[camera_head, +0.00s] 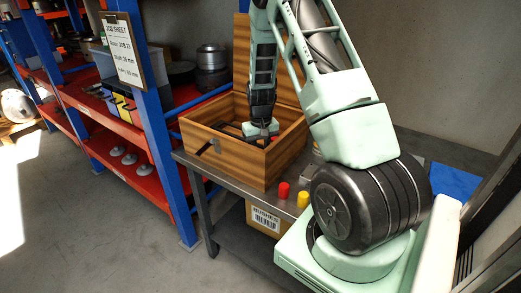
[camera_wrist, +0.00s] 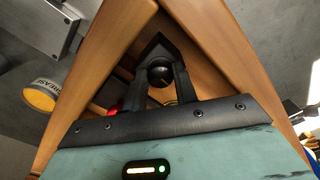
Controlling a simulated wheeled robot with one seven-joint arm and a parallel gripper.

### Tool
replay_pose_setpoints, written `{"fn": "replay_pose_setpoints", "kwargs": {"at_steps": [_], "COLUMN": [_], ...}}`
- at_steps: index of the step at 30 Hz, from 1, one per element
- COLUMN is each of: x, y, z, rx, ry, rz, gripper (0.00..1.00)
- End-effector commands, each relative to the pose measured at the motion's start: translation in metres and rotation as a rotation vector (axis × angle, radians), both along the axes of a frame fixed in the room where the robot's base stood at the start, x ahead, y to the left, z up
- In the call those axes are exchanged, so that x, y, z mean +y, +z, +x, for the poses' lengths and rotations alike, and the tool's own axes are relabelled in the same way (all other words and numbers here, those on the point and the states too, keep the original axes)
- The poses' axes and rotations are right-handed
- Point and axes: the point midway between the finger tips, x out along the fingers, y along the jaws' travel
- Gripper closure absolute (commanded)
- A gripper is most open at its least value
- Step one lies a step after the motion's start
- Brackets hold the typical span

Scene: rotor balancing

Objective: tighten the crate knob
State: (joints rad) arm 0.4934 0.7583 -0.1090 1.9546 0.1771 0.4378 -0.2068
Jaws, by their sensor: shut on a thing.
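The crate (camera_head: 225,160) is an open wooden box with its lid up, standing on a metal bench. My gripper (camera_head: 250,137) reaches down into it from above. In the wrist view, a round black knob (camera_wrist: 160,72) sits between the two dark fingers of my gripper (camera_wrist: 161,85), inside a corner of the crate. The fingers are shut on the knob. In the head view, the knob is hidden by my gripper and the crate walls. How tight the knob sits cannot be told.
Wooden walls (camera_wrist: 228,62) stand close on both sides of my gripper. A red piece (camera_head: 284,190) and a yellow piece (camera_head: 303,200) stand on the bench (camera_head: 228,180) by the crate. A blue-and-red shelf rack (camera_head: 100,128) is at left. A grease tin (camera_wrist: 40,97) shows outside the crate.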

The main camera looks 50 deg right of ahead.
Motion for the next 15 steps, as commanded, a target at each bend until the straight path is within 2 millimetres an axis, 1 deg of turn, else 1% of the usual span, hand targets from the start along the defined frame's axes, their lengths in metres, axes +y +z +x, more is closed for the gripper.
{"fn": "replay_pose_setpoints", "kwargs": {"at_steps": [1,2,3,4,12,15], "x": [-0.0007,-0.0007,-0.0007,-0.0006,-0.0003,-0.0005], "y": [0.0013,0.0013,0.0012,0.0011,0.001,0.0059], "z": [0.0013,0.0013,0.0012,0.0012,0.0005,0.0008], "rx": [-0.003,-0.003,-0.003,-0.003,-0.002,-0.002], "ry": [-0.001,-0.001,-0.001,-0.001,0.0,0.001], "rz": [-0.002,-0.002,-0.002,-0.002,-0.001,-0.001], "gripper": [0.94,0.63,0.52,0.5,0.5,0.5]}}
